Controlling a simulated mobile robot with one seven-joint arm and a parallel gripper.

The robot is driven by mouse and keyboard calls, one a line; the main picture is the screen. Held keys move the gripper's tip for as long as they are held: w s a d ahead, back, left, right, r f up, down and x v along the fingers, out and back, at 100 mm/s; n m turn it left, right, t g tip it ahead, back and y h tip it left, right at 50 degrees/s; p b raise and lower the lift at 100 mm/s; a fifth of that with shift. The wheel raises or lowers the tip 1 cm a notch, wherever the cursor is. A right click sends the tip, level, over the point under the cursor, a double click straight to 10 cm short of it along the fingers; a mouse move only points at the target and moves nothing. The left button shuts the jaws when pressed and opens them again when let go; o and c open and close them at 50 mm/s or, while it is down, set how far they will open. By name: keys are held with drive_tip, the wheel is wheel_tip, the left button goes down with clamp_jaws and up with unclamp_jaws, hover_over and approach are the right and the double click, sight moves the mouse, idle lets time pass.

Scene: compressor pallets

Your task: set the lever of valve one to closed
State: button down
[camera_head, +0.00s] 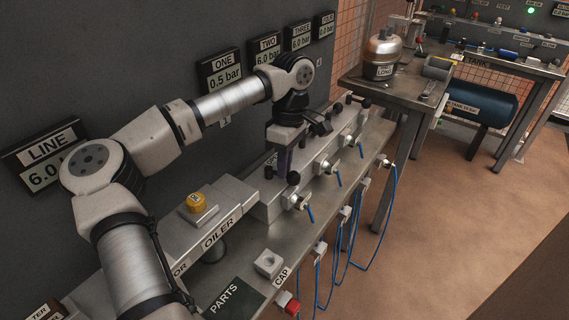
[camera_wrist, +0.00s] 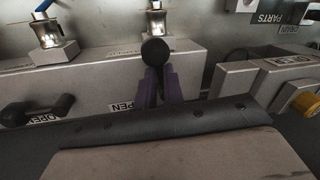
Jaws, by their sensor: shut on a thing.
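The lever of valve one shows as a black ball knob (camera_wrist: 155,51) between the purple fingers of my gripper (camera_wrist: 158,88) in the wrist view. My gripper is shut on this lever, and the fingers hide most of its arm. An OPEN label (camera_wrist: 122,106) lies just left of the fingers. In the head view my gripper (camera_head: 282,165) reaches down onto the near end of the grey valve block (camera_head: 262,209), below the gauge marked ONE (camera_head: 222,78). The lever's exact angle is hard to tell.
A neighbouring black lever (camera_wrist: 40,110) lies beside another OPEN label in the wrist view. The yellow-capped oiler (camera_head: 198,203) is left of my gripper in the head view. Blue hoses (camera_head: 389,210) hang off the bench front.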

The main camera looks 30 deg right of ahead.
drive_tip(key=shift+s+a+m, duration=0.2)
drive_tip(key=shift+s+m, duration=0.05)
drive_tip(key=shift+m, duration=0.85)
drive_tip(key=c, duration=1.5)
unclamp_jaws()
drive_tip(key=shift+a, duration=0.1)
wheel_tip(320, 180, up, 14)
drive_tip(key=w+d, duration=0.1)
drive_tip(key=d, duration=0.1)
drive_tip(key=shift+d+f+b, duration=0.2)
drive_tip(key=shift+d+b, duration=0.05)
drive_tip(key=shift+b, duration=0.1)
